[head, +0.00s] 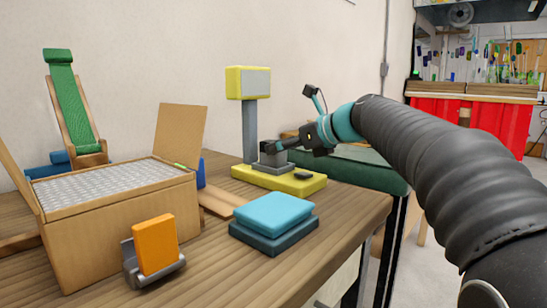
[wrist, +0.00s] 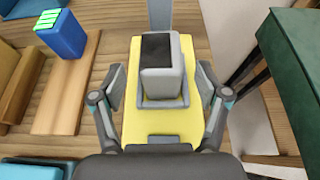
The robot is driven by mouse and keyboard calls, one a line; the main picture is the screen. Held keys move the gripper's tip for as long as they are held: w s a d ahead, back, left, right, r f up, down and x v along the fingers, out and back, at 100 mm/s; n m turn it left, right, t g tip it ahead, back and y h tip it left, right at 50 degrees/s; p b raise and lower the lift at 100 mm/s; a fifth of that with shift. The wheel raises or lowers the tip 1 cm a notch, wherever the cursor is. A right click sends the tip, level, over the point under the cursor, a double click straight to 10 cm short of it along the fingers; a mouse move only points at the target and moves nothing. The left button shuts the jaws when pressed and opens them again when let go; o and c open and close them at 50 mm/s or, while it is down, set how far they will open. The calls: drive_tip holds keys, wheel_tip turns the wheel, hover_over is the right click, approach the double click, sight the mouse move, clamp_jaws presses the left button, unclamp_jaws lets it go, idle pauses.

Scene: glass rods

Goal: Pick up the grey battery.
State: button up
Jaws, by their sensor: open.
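A grey block with a dark top, which I take as the grey battery (wrist: 160,72), stands upright on a grey foot on the yellow base (wrist: 150,128) of a post stand. In the head view the battery (head: 272,158) is at the middle, partly behind my gripper. My gripper (wrist: 160,86) is open. In the wrist view one finger is left of the battery and the other right of it, with gaps on both sides. I cannot tell how far the fingertips reach down beside it.
The stand's grey post (head: 249,132) rises close behind the battery. A blue block with a green-striped top (wrist: 61,34) is to its left. Teal and dark pads (head: 274,214), an orange block (head: 156,245) and a box (head: 125,230) are nearer. A green-topped bench (head: 365,168) is right.

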drive_tip(key=shift+x, duration=3.3)
clamp_jaws()
